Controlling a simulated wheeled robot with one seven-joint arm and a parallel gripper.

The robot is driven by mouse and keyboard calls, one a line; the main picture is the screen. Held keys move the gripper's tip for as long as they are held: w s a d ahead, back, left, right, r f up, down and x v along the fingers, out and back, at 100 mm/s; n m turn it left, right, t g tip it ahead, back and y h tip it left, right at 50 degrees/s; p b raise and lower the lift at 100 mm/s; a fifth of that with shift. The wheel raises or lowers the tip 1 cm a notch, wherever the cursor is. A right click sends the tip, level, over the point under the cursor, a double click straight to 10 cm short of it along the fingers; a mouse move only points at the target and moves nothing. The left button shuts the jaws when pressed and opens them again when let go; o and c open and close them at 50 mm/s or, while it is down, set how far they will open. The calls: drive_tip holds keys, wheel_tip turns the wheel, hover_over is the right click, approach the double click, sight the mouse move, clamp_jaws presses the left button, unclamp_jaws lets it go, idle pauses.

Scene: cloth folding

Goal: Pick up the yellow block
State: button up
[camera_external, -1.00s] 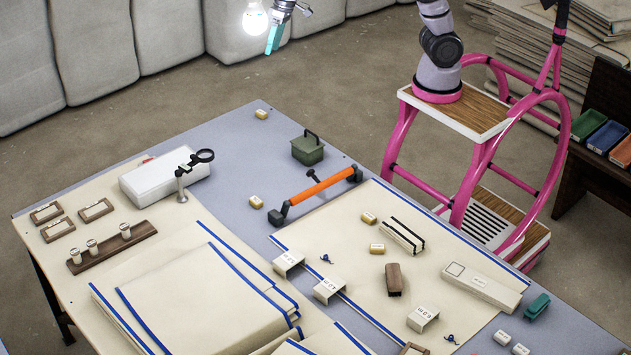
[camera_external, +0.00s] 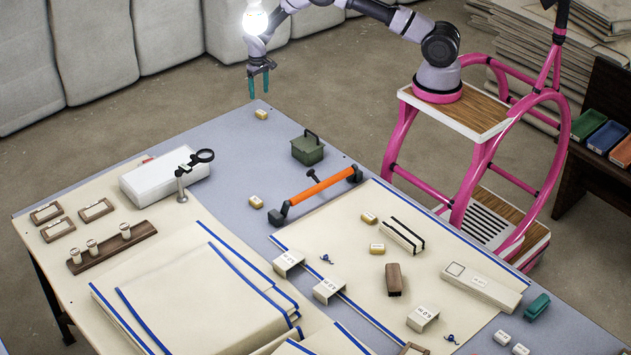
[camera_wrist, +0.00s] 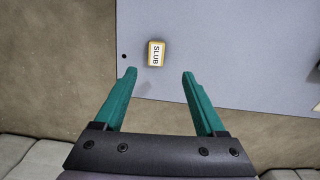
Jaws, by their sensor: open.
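Several small yellow blocks lie on the table. One yellow block (camera_external: 261,114) lies near the table's far corner. In the wrist view this yellow block (camera_wrist: 156,54) shows a white label reading "SLUB", just beyond and between the fingertips. Others are a yellow block (camera_external: 256,202) left of the orange-handled tool, and two yellow blocks (camera_external: 369,218) (camera_external: 377,248) on the cream cloth. My gripper (camera_external: 262,97) points down above the far corner, teal fingers apart and empty. It also shows open in the wrist view (camera_wrist: 160,74).
A green box (camera_external: 308,150) with a handle and an orange-handled tool (camera_external: 320,187) stand nearer the table's middle. A white case (camera_external: 150,184) and a magnifier (camera_external: 204,156) are to the left. The grey surface around the corner block is clear.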

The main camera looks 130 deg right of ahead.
hover_over(261, 112)
drive_tip(key=f, duration=0.4)
drive_tip(key=shift+w+a+f, duration=0.15)
drive_tip(key=shift+w+f, duration=0.15)
drive_tip(key=shift+f, duration=0.05)
drive_tip(key=f, duration=0.5)
drive_tip(key=shift+s, duration=0.35)
clamp_jaws()
